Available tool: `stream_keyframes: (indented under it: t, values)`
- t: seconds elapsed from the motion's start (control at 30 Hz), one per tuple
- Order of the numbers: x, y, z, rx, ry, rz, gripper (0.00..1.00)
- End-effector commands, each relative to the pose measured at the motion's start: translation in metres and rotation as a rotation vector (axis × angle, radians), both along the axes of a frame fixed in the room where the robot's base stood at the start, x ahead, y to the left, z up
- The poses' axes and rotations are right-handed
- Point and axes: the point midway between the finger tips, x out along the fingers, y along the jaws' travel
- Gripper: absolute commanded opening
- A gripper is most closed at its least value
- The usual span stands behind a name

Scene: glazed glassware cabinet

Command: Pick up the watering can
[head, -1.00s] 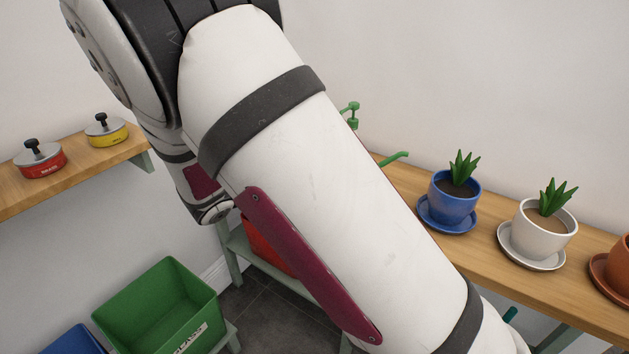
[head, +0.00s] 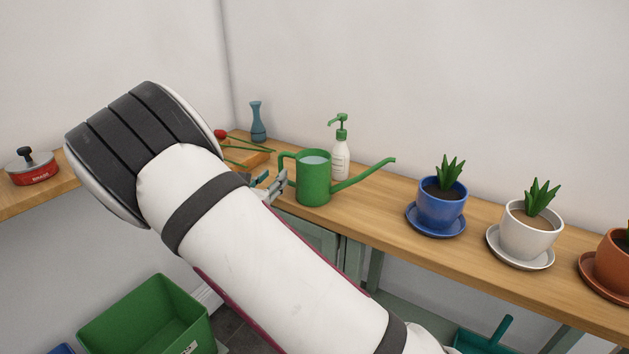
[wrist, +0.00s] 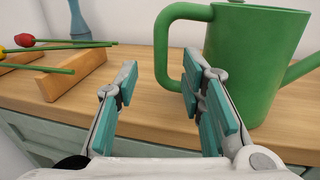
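The green watering can (head: 314,180) stands upright on the wooden counter, its long spout pointing right and its handle on the left. In the wrist view the can (wrist: 256,55) is at the upper right, with its handle (wrist: 163,50) just beyond my gripper (wrist: 160,85). My gripper is open, with teal finger pads and nothing between them. Its right finger overlaps the handle in the picture; I cannot tell if they touch. In the head view my gripper (head: 268,185) shows just left of the can, partly hidden by my arm.
A soap dispenser (head: 340,150) stands behind the can. A blue vase (head: 258,122) and a wooden block (wrist: 72,75) with flower stems are to the left. Potted plants in blue (head: 440,207) and white (head: 530,232) pots stand to the right. A green bin (head: 150,315) is below left.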

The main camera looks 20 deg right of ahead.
Motion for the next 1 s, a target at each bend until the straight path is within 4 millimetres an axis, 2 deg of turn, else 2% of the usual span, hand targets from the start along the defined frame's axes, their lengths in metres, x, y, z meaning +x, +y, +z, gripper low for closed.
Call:
stream_keyframes:
  t: [0.17,0.43,0.7,0.73,0.87,1.0]
  values:
    - [0.007,-0.008,0.001,-0.001,-0.001,-0.003,0.36]
    - [0.035,-0.033,0.002,-0.001,-0.001,-0.002,0.36]
    - [0.039,-0.036,0.003,-0.001,-0.001,0.0,0.36]
    - [0.039,-0.036,0.003,-0.001,-0.001,0.0,0.32]
    - [0.039,-0.036,0.003,-0.001,-0.001,0.0,0.02]
    - [0.039,-0.036,0.003,0.001,-0.001,0.0,0.0]
